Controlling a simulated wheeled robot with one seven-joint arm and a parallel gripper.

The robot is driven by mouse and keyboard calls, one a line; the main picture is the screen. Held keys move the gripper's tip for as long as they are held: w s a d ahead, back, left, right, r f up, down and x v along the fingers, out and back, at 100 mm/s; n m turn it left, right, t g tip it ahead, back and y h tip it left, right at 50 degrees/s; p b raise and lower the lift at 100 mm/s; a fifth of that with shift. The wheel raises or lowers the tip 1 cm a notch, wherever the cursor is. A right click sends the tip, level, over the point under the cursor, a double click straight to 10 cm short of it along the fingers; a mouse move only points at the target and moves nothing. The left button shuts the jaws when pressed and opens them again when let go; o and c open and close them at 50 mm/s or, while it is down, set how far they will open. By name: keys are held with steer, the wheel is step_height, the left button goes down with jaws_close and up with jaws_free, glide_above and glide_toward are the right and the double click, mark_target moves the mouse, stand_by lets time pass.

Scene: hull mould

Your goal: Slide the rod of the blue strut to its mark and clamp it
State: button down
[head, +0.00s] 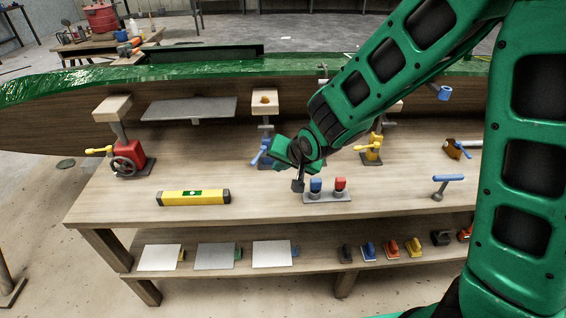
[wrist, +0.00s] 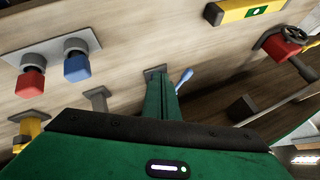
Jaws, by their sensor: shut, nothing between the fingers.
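The blue strut (head: 262,157) stands at the back of the bench, under the hull. Its upper part carries a pale wooden pad (head: 263,107). My gripper (head: 298,185) hangs in front and to the right of it, covering part of its blue body. A blue lever (wrist: 184,79) shows beside my fingers in the wrist view; it appears to belong to this strut. My gripper (wrist: 156,72) is shut and empty there. I cannot make out the rod's mark, and the strut's lower rod is hidden.
A block with blue and red knobs (head: 327,196) stands close to my gripper. The red strut with a handwheel (head: 132,158) is left, the yellow strut (head: 371,150) right. A yellow level (head: 193,198) lies in front. A blue-handled tool (head: 448,180) stands right.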

steer(key=w+a+f, duration=0.2)
steer(key=w+a, duration=0.2)
steer(key=shift+a, duration=0.25)
steer(key=shift+a, duration=0.1)
stand_by(0.5)
